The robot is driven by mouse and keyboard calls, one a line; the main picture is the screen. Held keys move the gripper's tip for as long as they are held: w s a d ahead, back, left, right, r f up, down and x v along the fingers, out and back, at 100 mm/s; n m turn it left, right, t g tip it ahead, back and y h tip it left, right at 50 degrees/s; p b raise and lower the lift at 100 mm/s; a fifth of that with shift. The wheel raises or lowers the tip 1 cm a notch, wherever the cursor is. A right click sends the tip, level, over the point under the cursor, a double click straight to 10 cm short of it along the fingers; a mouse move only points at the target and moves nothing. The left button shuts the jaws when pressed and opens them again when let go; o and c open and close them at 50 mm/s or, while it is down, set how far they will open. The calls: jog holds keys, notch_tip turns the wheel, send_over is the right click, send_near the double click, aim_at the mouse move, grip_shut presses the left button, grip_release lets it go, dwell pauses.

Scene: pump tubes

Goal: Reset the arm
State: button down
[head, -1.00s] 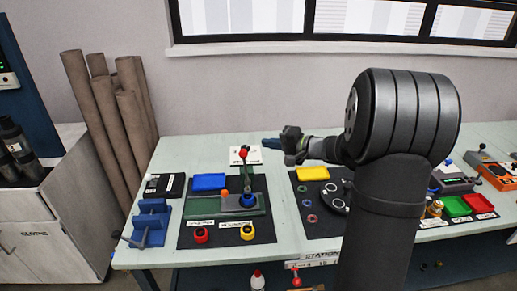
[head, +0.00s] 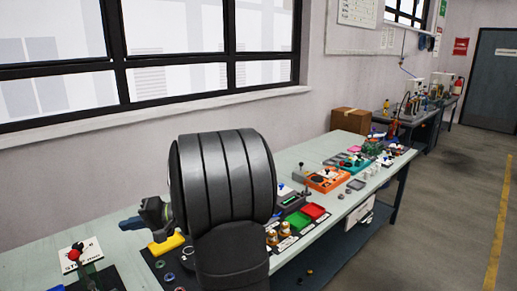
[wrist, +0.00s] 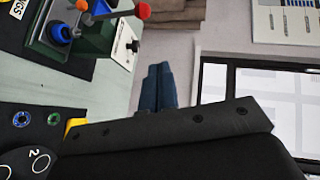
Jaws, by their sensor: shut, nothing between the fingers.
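My gripper (head: 130,223) shows at the left of the head view, held above the bench and pointing left. Its blue fingers are together with nothing between them. In the wrist view the closed fingers (wrist: 158,88) point up the picture and touch nothing. My dark arm hides the middle of the bench in the head view.
A yellow tray (head: 166,244) lies below the gripper. A red knob (head: 75,254) stands before a white card at the left. A fixture with a blue knob (wrist: 62,33) shows in the wrist view. Red (head: 313,211) and green (head: 298,221) trays lie right of my arm.

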jog(key=s+x, duration=0.1)
jog(key=x, duration=0.5)
jog(key=s+f+x, duration=0.1)
jog(key=x, duration=0.5)
jog(key=shift+s+f, duration=0.3)
jog(key=shift+f, duration=0.05)
jog(key=shift+w+d, duration=0.1)
jog(key=shift+d, duration=0.05)
